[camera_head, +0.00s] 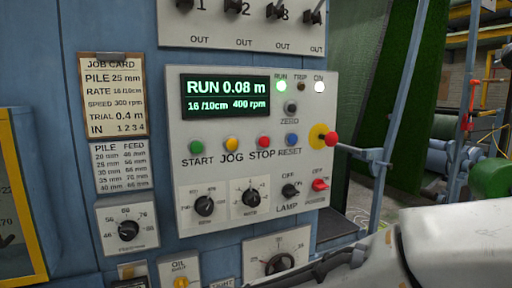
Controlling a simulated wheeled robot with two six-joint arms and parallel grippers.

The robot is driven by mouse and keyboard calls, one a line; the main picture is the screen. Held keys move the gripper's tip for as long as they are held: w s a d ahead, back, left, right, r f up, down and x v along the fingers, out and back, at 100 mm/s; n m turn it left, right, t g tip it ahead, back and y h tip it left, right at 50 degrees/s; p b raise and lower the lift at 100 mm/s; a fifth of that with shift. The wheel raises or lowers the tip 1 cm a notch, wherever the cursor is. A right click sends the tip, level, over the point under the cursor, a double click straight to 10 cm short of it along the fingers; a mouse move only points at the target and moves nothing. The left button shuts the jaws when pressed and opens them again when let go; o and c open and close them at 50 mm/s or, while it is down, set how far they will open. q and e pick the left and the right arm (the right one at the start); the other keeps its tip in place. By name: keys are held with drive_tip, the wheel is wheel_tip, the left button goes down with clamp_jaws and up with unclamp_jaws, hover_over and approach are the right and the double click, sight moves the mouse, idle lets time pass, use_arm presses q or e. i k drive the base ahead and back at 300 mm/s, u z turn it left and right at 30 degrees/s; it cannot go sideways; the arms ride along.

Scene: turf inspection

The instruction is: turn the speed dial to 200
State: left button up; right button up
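The grey control panel (325,150) has two black dials low on its face. The left dial (205,205) has small scale numbers that I cannot read surely, and its name is too small to read; it may be the speed dial. The right dial (250,198) has a short scale. The lit display (225,95) reads RUN 0.08 m, 16/10cm and 400 rpm. My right arm comes in from the lower right. Its dark end (335,266) is low, right of and below these dials and apart from them; its fingers are unclear. My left gripper is out of view.
A job card (113,97) says speed 300 rpm. Other dials sit below.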

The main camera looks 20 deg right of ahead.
sight(203, 206)
drive_tip(key=z, duration=1.1)
drive_tip(key=k, duration=1.05)
drive_tip(key=u, duration=1)
drive_tip(key=i, duration=0.5)
drive_tip(key=u, duration=0.05)
